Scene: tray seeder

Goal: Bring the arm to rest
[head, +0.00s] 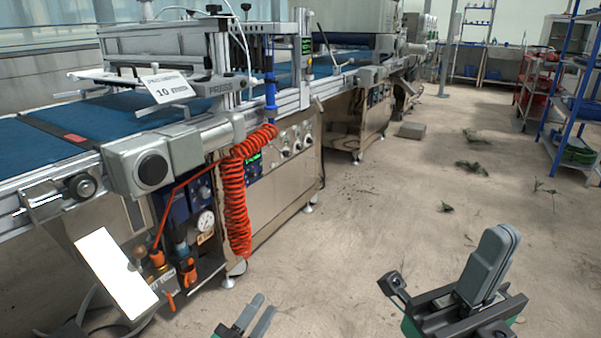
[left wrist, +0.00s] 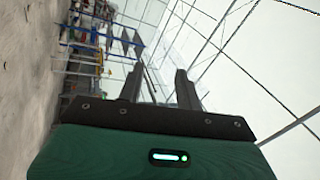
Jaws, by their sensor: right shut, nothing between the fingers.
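My left gripper (head: 259,305) is at the bottom of the head view, low in front of the machine. Its two fingers are apart with nothing between them. In the left wrist view (left wrist: 161,75) the same fingers stand apart against a bright glass roof, and that picture is tilted sideways. My right gripper (head: 505,237) is at the lower right of the head view, over the bare floor. Its fingers point up and lie together, with nothing held. Neither gripper touches anything visible.
The tray seeder (head: 280,150) with its blue belt (head: 100,118) runs along the left. A coiled orange hose (head: 237,200) hangs from its side. Blue shelving (head: 570,90) stands at the far right. The concrete floor (head: 380,220) between is mostly clear, with scattered plant debris (head: 472,167).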

